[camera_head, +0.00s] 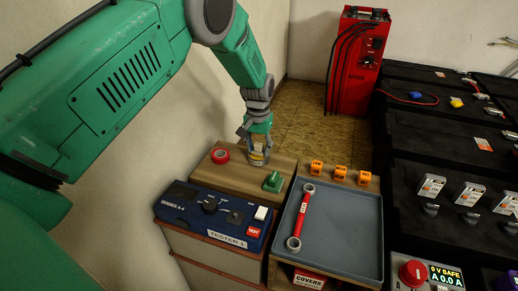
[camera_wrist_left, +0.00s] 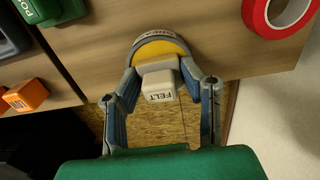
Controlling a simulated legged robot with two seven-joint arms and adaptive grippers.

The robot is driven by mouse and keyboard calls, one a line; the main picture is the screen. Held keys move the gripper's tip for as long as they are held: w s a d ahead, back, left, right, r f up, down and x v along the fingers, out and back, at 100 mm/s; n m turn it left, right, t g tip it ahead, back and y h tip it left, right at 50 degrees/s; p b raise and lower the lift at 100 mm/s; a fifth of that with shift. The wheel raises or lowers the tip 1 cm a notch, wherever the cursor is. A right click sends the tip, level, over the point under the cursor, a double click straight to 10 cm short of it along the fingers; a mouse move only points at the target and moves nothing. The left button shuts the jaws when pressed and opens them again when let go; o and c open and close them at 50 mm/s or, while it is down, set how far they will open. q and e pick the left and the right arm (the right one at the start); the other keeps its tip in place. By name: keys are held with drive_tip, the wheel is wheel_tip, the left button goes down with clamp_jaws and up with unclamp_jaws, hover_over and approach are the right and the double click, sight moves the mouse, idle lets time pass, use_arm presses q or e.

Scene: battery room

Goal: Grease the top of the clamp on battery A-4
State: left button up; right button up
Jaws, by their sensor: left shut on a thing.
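My left gripper (camera_head: 258,148) is over the far edge of the wooden shelf beside the tray. In the wrist view the left gripper's fingers (camera_wrist_left: 160,82) are shut on a pale block marked FELT (camera_wrist_left: 158,86). A round grey tin with a yellow top surface (camera_wrist_left: 160,48) sits at the fingertips; the block overlaps it, and I cannot tell whether they touch. The black batteries (camera_head: 435,125) stand in rows at the right, with pale-and-orange tags and grey clamps (camera_head: 468,216). I cannot read which one is A-4. My right gripper is not in view.
Orange cubes (camera_head: 340,173) line the back of a grey tray (camera_head: 350,235) holding a red wrench (camera_head: 301,215). A blue tester (camera_head: 215,212) stands left; a red charger (camera_head: 357,65) stands behind.

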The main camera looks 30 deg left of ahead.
sight(259, 144)
use_arm(q)
drive_tip(key=shift+s, duration=0.1)
wheel_tip(259, 144, up, 7)
drive_tip(key=p, duration=0.6)
idle(0.3)
drive_tip(key=shift+f, duration=0.1)
idle(0.5)
